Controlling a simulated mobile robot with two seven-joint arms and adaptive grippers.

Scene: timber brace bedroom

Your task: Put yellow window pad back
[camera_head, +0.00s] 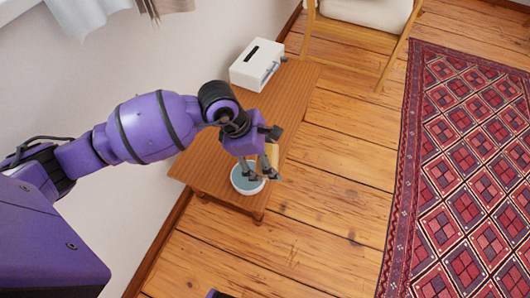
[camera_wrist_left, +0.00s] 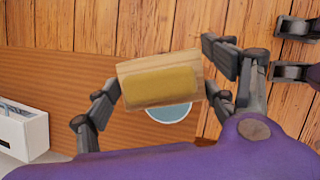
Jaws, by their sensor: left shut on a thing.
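My left gripper (camera_head: 262,172) is above the near end of a wooden bench. It is shut on the yellow window pad (camera_wrist_left: 160,86), a yellow block with a pale wooden-looking backing. In the left wrist view the pad lies between the fingers of my left gripper (camera_wrist_left: 163,82). In the head view only a small yellowish part of the pad (camera_head: 272,154) shows; the fingers hide the rest. My right gripper (camera_wrist_left: 278,49) shows at the right edge of the left wrist view, with its fingers apart and nothing between them.
A round white dish with a teal inside (camera_head: 241,184) stands on the wooden bench (camera_head: 293,90) below my left gripper. A white box with a dark slot (camera_head: 257,64) stands at the bench's far end. A chair (camera_head: 368,12) is behind. A red patterned rug (camera_head: 470,170) lies right.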

